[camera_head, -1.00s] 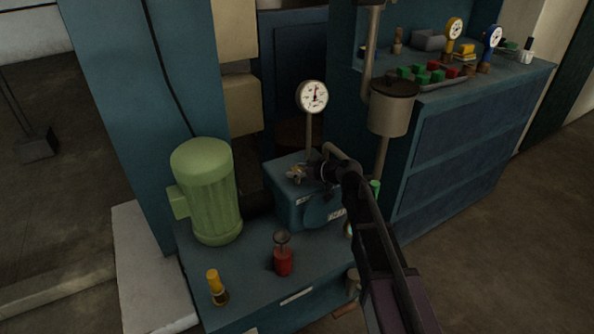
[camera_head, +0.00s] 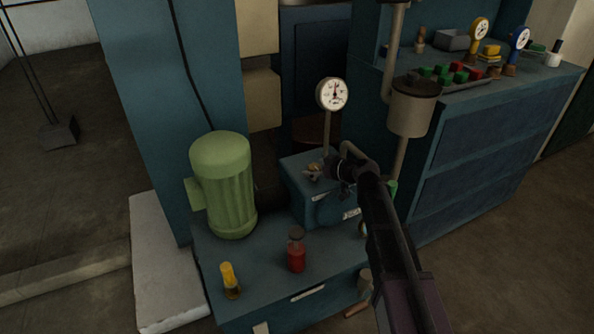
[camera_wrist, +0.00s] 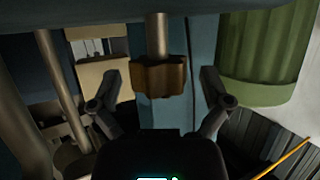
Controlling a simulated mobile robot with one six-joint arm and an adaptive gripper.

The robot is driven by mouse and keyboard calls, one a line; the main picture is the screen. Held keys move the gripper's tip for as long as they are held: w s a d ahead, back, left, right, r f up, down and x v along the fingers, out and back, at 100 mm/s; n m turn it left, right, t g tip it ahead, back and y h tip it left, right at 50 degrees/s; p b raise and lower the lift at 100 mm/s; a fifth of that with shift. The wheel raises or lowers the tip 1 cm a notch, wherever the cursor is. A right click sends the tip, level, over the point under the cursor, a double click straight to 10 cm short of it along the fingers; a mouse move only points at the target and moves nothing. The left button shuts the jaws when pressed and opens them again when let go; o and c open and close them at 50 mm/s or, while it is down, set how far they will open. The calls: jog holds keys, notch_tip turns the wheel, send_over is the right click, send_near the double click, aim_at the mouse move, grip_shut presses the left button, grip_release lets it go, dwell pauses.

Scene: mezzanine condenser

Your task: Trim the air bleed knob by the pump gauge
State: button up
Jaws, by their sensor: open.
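The pump gauge (camera_head: 333,94), with a round white dial, stands on a thin stem above a blue pump block (camera_head: 301,203). A small brass-coloured knob (camera_head: 314,167) shows on top of the block, partly hidden by my gripper (camera_head: 324,174). In the wrist view a brown knob (camera_wrist: 159,78) sits on the end of a grey stem. My gripper (camera_wrist: 160,103) is open there, one finger at each side of the knob with gaps between. Whether the knob lies fully between the fingertips or just beyond them I cannot tell.
A green motor (camera_head: 222,185) stands left of the block and also shows in the wrist view (camera_wrist: 264,55). A red jar (camera_head: 296,252) and a yellow-topped item (camera_head: 230,280) stand in front. A grey canister (camera_head: 413,108) on a pipe stands close right of my arm.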

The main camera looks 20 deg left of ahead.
jog(key=shift+t, duration=0.4)
jog(key=shift+m+t+h, duration=1.2)
jog(key=shift+m+t, duration=1)
jog(key=shift+m, duration=0.1)
jog(key=shift+w+m+t+h, duration=0.1)
jog(key=shift+m+t+h, duration=1.5)
jog(key=shift+m+h, duration=0.75)
jog(key=shift+m+t+h, duration=0.6)
jog(key=shift+m+h, duration=0.45)
jog(key=shift+m, duration=0.1)
jog(key=shift+m+h, duration=1.3)
jog(key=shift+h, duration=0.3)
jog(key=shift+w+m+g+h, duration=0.1)
jog(key=shift+m+g+h, duration=0.2)
jog(key=shift+m+h, duration=2.05)
jog(key=p+v, duration=0.5)
jog(key=v, duration=0.9)
jog(key=shift+f+h, duration=0.2)
jog(key=shift+h, duration=0.05)
